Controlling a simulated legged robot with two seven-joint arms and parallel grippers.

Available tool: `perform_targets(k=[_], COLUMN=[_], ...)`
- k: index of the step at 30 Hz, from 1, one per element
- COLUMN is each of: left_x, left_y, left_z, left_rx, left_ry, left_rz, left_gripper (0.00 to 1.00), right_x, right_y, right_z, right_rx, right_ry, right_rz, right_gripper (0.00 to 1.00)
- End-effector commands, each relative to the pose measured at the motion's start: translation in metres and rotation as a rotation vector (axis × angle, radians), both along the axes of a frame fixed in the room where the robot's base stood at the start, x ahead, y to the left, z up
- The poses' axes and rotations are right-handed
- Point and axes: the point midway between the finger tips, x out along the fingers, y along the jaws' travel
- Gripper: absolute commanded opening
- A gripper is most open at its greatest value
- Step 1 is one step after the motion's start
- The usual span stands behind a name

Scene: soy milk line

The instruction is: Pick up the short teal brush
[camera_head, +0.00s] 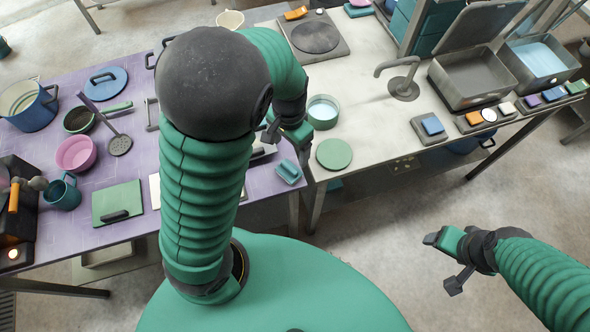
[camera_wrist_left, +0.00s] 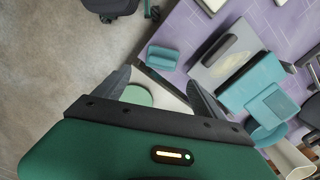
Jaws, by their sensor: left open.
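The short teal brush (camera_head: 288,171) lies on the purple table near its right front edge, just below my left gripper in the head view. What looks like the same brush (camera_wrist_left: 162,56) lies beyond the fingertips in the left wrist view, with a gap between. My left gripper (camera_head: 286,134) is open and empty; its two dark fingers (camera_wrist_left: 158,80) stand apart in the wrist view. My left arm hides part of the purple table. My right gripper (camera_head: 443,262) hangs over the floor at the right, its fingers apart and empty.
A green round disc (camera_head: 334,154) lies on the pale counter, right of the brush. A pot (camera_head: 323,112) stands behind it. A pale board (camera_wrist_left: 224,60) with a dark-handled tool and larger teal items (camera_wrist_left: 252,82) lie right of the brush in the wrist view.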

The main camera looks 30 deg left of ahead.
Motion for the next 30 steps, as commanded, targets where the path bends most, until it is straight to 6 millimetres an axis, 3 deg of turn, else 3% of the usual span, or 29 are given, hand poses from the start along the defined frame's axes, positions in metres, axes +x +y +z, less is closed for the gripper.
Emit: perform_targets(k=[1, 6, 13, 18, 21, 27, 30], left_x=[-0.002, -0.001, -0.002, -0.002, -0.002, -0.001, -0.002], left_y=[0.001, 0.0, 0.0, 0.003, 0.003, 0.003, 0.003], left_z=[-0.018, -0.059, -0.085, -0.117, -0.127, -0.128, -0.128], left_rx=[0.001, 0.003, 0.002, 0.001, 0.002, 0.001, 0.001], left_ry=[0.006, 0.003, 0.0, 0.002, -0.001, -0.003, -0.003], left_rz=[0.003, 0.003, 0.004, 0.005, 0.004, 0.002, 0.003], left_gripper=[0.8, 0.8, 0.8, 0.8, 0.8, 0.8, 0.7], right_x=[0.0, 0.0, 0.0, 0.0, 0.0, 0.0, 0.0], right_y=[0.0, 0.0, 0.0, 0.0, 0.0, 0.0, 0.0], right_z=[-0.005, -0.012, -0.014, -0.016, -0.017, -0.017, -0.017], right_rx=[0.0, 0.0, 0.0, 0.0, 0.0, 0.0, 0.0], right_ry=[0.0, 0.0, 0.0, 0.0, 0.0, 0.0, 0.0], right_rz=[0.001, 0.0, 0.0, 0.0, 0.0, 0.0, 0.0], right_gripper=[0.68, 0.68, 0.68, 0.68, 0.68, 0.68, 0.68])
